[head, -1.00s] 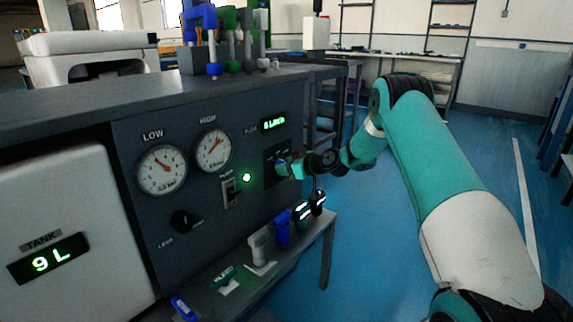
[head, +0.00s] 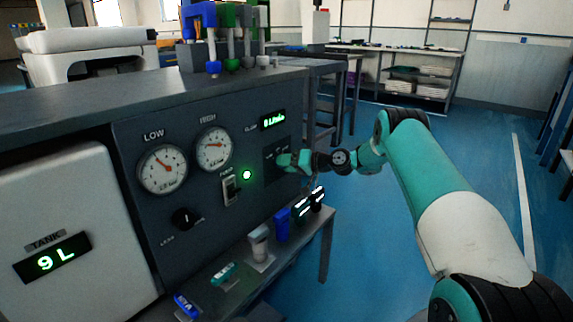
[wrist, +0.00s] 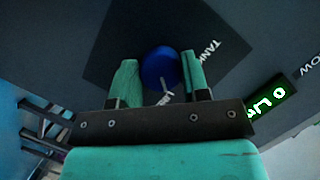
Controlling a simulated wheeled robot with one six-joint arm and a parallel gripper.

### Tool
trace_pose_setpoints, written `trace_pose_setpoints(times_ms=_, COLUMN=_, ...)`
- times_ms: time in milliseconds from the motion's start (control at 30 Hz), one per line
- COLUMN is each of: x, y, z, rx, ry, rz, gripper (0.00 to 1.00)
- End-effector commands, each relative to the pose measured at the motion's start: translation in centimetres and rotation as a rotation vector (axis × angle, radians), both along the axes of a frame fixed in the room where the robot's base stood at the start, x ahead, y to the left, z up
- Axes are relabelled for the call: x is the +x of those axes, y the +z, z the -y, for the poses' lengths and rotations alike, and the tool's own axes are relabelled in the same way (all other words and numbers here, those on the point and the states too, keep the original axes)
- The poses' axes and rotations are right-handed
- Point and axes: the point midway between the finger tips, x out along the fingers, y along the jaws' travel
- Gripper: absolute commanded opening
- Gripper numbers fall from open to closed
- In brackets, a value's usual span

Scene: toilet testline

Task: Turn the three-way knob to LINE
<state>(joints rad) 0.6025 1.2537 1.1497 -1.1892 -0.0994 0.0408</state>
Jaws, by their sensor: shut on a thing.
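The three-way knob (wrist: 159,68) is round and blue in the wrist view, on a dark square plate. My gripper (wrist: 160,74) has one finger on each side of it and is shut on it. A small white mark shows at the knob's lower edge, beside partly hidden lettering that looks like LINE. The label TANK (wrist: 211,50) is to the knob's upper right. In the head view my gripper (head: 284,161) is against the right part of the dark panel and hides the knob.
The panel has a LOW gauge (head: 162,169), a HIGH gauge (head: 213,148), a lit green lamp (head: 247,174), a switch (head: 231,190) and a black knob (head: 186,218). A shelf (head: 250,278) with several parts juts out below. Blue floor (head: 375,255) is clear to the right.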

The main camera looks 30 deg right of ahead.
Motion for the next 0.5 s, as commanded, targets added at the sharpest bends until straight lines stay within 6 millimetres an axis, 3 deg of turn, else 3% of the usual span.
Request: trace_pose_setpoints(times_ms=500, x=0.03, y=-0.04, z=-0.04, rx=0.164, ry=0.000, rz=-0.059, gripper=0.19)
